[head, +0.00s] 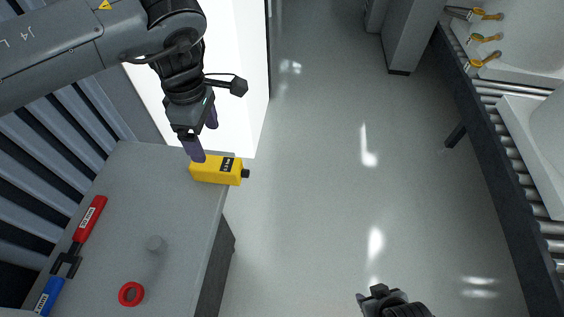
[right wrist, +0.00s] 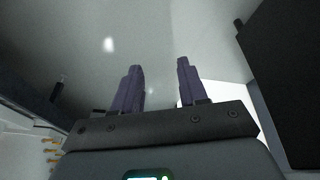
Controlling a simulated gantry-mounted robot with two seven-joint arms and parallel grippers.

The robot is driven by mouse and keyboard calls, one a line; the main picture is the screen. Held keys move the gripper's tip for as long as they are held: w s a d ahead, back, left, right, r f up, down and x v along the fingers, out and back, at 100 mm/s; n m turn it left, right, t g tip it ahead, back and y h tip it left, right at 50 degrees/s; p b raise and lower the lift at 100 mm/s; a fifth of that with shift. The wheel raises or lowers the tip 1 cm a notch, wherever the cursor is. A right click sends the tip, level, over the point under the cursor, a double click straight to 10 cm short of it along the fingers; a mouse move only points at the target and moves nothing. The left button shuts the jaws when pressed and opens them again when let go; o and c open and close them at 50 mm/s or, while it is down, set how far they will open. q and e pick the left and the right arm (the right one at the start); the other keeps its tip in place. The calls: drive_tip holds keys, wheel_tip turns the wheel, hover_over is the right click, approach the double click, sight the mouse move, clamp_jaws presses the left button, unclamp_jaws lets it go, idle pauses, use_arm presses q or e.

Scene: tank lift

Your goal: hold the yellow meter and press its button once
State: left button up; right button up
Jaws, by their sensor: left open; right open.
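The yellow meter (head: 211,171) lies on the grey table near its far right corner, with a dark label and a black end on its right side. My left gripper (head: 204,142) is open just above the meter's left end. One fingertip reaches the meter's left edge in the picture; I cannot tell if it touches. The meter's button cannot be made out. My right gripper (right wrist: 158,82) is open and empty in the right wrist view, with only floor beyond its fingers. Part of my right arm shows at the bottom of the head view, away from the table.
A roller conveyor (head: 541,228) with white tubs (head: 520,70) stands at the right. The floor between is clear.

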sight(215, 163)
drive_tip(key=w+a+n+t, duration=0.1)
drive_tip(key=w+n+t, duration=0.35)
drive_tip(key=w, duration=0.25)
drive_tip(key=w+a+f+n+t+y, duration=0.2)
drive_tip(key=w+a+n+t, duration=0.45)
drive_tip(key=a, duration=0.35)
drive_tip(key=s+a+r+n+y, duration=0.1)
drive_tip(key=a+r+n+y, duration=0.2)
drive_tip(key=a+n+y, duration=0.85)
drive_tip(key=s+a+r+n+y, duration=0.2)
drive_tip(key=a+n+y, duration=0.35)
drive_tip(key=n, duration=1.15)
use_arm(q)
drive_tip(key=shift+f, duration=0.7)
wheel_tip(215, 163, down, 10)
drive_tip(key=shift+r, duration=0.25)
use_arm(e)
drive_tip(key=w+d+r+n+g, duration=0.4)
drive_tip(key=w+n+g, duration=0.4)
drive_tip(key=n, duration=0.3)
drive_tip(key=w+d+r+n+g+y, duration=0.1)
drive_tip(key=w+d+r+n+g, duration=0.4)
drive_tip(key=n+g, duration=0.5)
drive_tip(key=w+r+n, duration=0.1)
drive_tip(key=w+r, duration=0.1)
drive_tip(key=w, duration=0.1)
drive_tip(key=shift+w+d+r, duration=0.25)
drive_tip(key=shift+w, duration=0.05)
